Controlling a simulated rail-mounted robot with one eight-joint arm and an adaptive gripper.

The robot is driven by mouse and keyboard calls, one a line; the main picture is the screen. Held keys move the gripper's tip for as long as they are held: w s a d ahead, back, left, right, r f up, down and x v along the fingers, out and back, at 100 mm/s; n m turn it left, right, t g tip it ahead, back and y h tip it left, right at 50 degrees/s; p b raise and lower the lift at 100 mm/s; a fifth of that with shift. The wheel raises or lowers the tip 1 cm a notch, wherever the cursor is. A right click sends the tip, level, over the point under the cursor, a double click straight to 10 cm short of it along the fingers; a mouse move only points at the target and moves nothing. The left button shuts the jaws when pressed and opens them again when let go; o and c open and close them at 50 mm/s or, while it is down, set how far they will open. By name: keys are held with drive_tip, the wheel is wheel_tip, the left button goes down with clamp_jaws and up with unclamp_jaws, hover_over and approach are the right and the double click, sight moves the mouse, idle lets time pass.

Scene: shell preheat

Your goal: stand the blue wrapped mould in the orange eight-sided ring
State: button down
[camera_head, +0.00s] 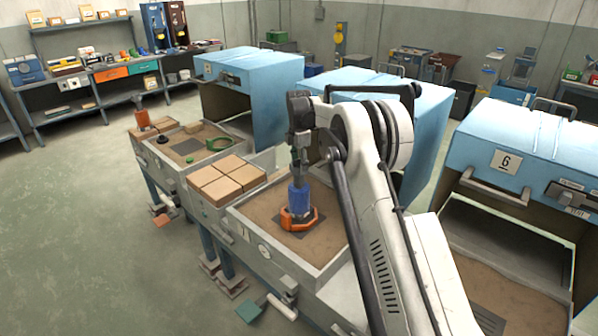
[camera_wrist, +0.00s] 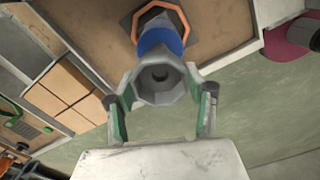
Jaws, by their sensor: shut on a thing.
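The blue wrapped mould (camera_head: 299,200) is upright in the head view, its lower end at the orange eight-sided ring (camera_head: 299,224). The ring lies on a dark square in a sand-filled tray. My gripper (camera_head: 299,172) points down and is shut on the mould's upper part. In the wrist view, the fingers of my gripper (camera_wrist: 161,88) flank the mould's grey, hollow top; its blue wrap (camera_wrist: 158,37) lies beyond, and the orange ring (camera_wrist: 174,12) surrounds the lower end in the picture. I cannot tell whether the mould's foot rests on the tray, as the ring's front wall hides it.
Tan blocks (camera_head: 227,178) sit left of the tray. Blue hooded ovens (camera_head: 255,70) stand behind, and another, numbered 6 (camera_head: 507,160), is at right. The sand around the ring is clear.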

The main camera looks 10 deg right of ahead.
sight(299, 189)
drive_tip(key=shift+f, duration=1.4)
drive_tip(key=shift+f, duration=0.2)
drive_tip(key=c, duration=0.8)
unclamp_jaws()
drive_tip(key=shift+c, duration=0.2)
